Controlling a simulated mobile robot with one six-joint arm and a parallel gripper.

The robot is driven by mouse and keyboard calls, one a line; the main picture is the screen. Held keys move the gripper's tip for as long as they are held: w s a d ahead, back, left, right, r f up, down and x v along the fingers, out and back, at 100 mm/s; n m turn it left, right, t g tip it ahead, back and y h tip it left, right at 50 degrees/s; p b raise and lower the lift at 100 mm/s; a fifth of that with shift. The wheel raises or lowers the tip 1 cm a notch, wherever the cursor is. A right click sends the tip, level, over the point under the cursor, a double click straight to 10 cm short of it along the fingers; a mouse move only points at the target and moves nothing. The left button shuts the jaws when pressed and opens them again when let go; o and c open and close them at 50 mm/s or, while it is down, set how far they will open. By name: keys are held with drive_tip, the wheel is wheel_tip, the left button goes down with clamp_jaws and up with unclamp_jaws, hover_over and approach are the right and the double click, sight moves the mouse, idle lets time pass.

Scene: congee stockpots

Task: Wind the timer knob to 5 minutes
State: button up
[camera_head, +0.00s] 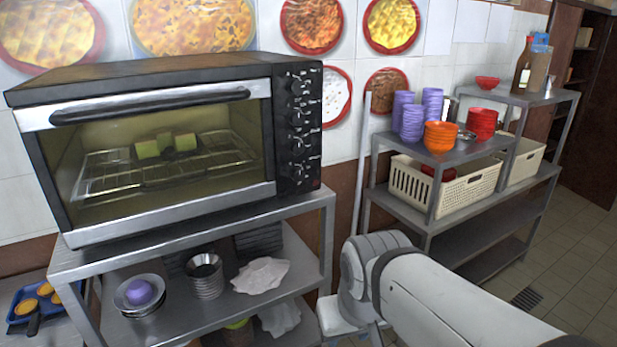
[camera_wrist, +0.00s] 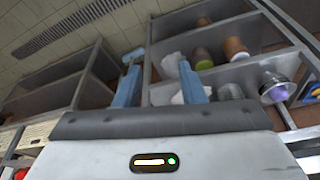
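The toaster oven (camera_head: 160,140) stands on a metal shelf unit at the left, its glass door shut. Its dark control panel (camera_head: 297,130) on the right side carries a column of several knobs. The top knob (camera_head: 298,86) and a lower knob (camera_head: 299,144) show, but I cannot tell which is the timer or read its marks. My gripper (camera_wrist: 159,62) shows in the wrist view with two blue fingers spread apart and nothing between them. It is away from the oven; the fingers do not show in the head view. The wrist view shows no knobs.
Below the oven, the shelf unit (camera_head: 325,200) holds bowls (camera_head: 206,275) and a crumpled white cloth (camera_head: 260,275). At right, another metal rack holds purple cups (camera_head: 412,122), orange bowls (camera_head: 440,136) and a cream basket (camera_head: 455,190). The tiled floor (camera_head: 580,260) at right is clear.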

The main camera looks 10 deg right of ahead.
drive_tip(key=shift+s+a, duration=0.1)
drive_tip(key=shift+s, duration=0.1)
drive_tip(key=shift+o, duration=0.2)
drive_tip(key=shift+w+d, duration=0.1)
drive_tip(key=shift+d, duration=0.15)
drive_tip(key=shift+o, duration=0.8)
drive_tip(key=shift+w+d, duration=0.1)
drive_tip(key=shift+w, duration=0.2)
drive_tip(key=shift+o, duration=0.8)
drive_tip(key=w+d+r+t, duration=0.1)
drive_tip(key=w+t, duration=0.2)
drive_tip(key=w, duration=0.5)
drive_tip(key=w+d+r+t+h, duration=0.1)
drive_tip(key=w+d+t, duration=0.1)
drive_tip(key=w, duration=0.6)
drive_tip(key=shift+d+r+t, duration=0.2)
drive_tip(key=shift+d+t, duration=0.1)
drive_tip(key=shift+t, duration=0.2)
drive_tip(key=n+t+y, duration=0.5)
drive_tip(key=t, duration=0.3)
approach(300, 177)
drive_tip(key=w, duration=0.2)
drive_tip(key=shift+a+p+x, duration=0.15)
drive_tip(key=shift+p+x, duration=0.45)
drive_tip(key=shift+x, duration=1.1)
drive_tip(key=shift+a+p+x, duration=0.1)
drive_tip(key=shift+p+x, duration=0.45)
drive_tip(key=shift+x, duration=1.15)
drive_tip(key=shift+c, duration=0.3)
